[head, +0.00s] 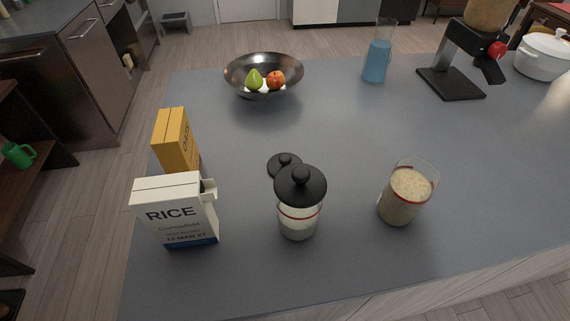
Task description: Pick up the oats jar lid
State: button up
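A small round black lid (273,167) with a knob lies flat on the grey counter, knob up. It is just behind a glass jar (298,224) that wears a larger-looking black lid (301,186) and holds something pale. The lidded jar partly overlaps the loose lid in the picture. To the right stands an open glass jar (401,206) with a red band, nearly full of beige, oat-like contents. No label on either jar can be read. My gripper is not in view.
A white RICE box (172,215) and a yellow OATS box (176,140) stand at the left edge of the counter (330,120). Behind are a dark fruit bowl (264,69), a blue-filled pitcher (377,60), a black machine (462,55) and a white pot (542,57). The counter's middle is clear.

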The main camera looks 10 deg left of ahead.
aim_at(279, 162)
jog(key=k+j, duration=0.1)
jog(key=j, duration=0.3)
jog(key=k+j, duration=0.15)
jog(key=j, duration=0.2)
jog(key=k+j+z, duration=0.1)
jog(key=j, duration=0.3)
jog(key=k+j, duration=0.15)
jog(key=j, duration=0.2)
